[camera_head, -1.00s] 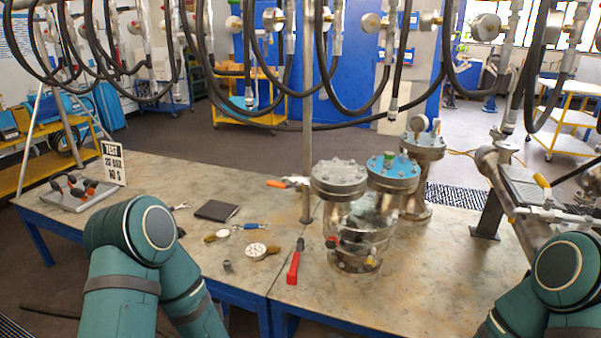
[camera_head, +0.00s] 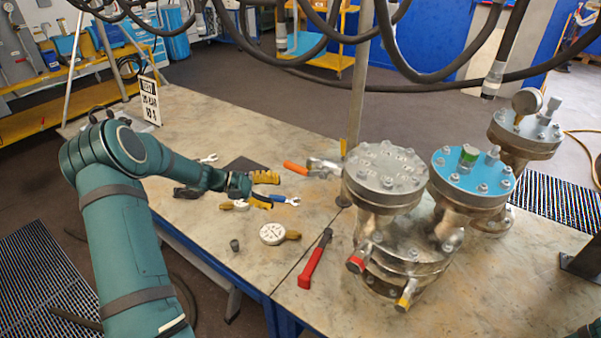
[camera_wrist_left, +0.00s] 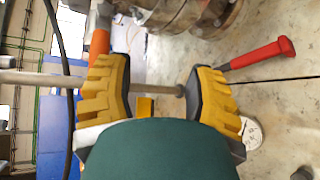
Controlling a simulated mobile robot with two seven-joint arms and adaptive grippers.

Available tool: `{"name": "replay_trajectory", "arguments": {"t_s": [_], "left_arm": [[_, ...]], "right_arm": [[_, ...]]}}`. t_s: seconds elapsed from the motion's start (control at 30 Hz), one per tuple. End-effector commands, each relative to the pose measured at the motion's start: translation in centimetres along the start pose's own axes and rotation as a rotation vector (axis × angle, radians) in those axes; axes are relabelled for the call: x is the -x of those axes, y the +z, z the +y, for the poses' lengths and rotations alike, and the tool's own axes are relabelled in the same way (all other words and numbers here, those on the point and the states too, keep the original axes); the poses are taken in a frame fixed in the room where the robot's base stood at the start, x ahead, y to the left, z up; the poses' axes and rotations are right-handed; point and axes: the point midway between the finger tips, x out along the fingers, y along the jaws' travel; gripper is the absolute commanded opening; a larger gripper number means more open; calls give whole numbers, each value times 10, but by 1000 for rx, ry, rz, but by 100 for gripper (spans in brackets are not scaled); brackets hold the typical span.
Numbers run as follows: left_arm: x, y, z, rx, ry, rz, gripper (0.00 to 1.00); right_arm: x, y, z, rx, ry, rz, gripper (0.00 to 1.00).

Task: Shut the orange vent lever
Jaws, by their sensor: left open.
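The orange vent lever (camera_head: 296,167) sticks out to the left from a small metal valve (camera_head: 323,168) on the grey-topped flanged vessel (camera_head: 385,178). It lies roughly level above the table. My left gripper (camera_head: 272,189) is open and empty, a little left of the lever's free end and apart from it. In the left wrist view my yellow-padded fingers (camera_wrist_left: 161,78) are wide apart. The orange lever (camera_wrist_left: 99,44) shows there beyond the left finger, partly hidden by it. My right gripper is out of view.
A blue-topped vessel (camera_head: 471,172) and a gauge-topped one (camera_head: 524,137) stand to the right. A vertical post (camera_head: 357,90) rises behind the lever. A red-handled tool (camera_head: 315,260), a dial gauge (camera_head: 272,234) and a blue-handled tool (camera_head: 283,199) lie on the table (camera_head: 215,120). Hoses hang overhead.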

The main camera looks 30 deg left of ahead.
Motion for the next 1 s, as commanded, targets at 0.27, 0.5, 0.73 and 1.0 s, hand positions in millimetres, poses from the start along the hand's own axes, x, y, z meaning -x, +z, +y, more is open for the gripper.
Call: {"name": "replay_trajectory", "arguments": {"t_s": [0.27, 0.5, 0.73, 1.0], "left_arm": [[67, -18, 46, -106, 201, 45, 54], [36, -18, 54, -108, 206, 40, 54], [-9, -20, 62, -107, 205, 40, 54], [-51, -22, 70, -105, 203, 42, 54]], "right_arm": [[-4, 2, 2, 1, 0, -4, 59], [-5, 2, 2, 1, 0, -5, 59], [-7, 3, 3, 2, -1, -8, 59], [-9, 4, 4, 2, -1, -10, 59]]}}
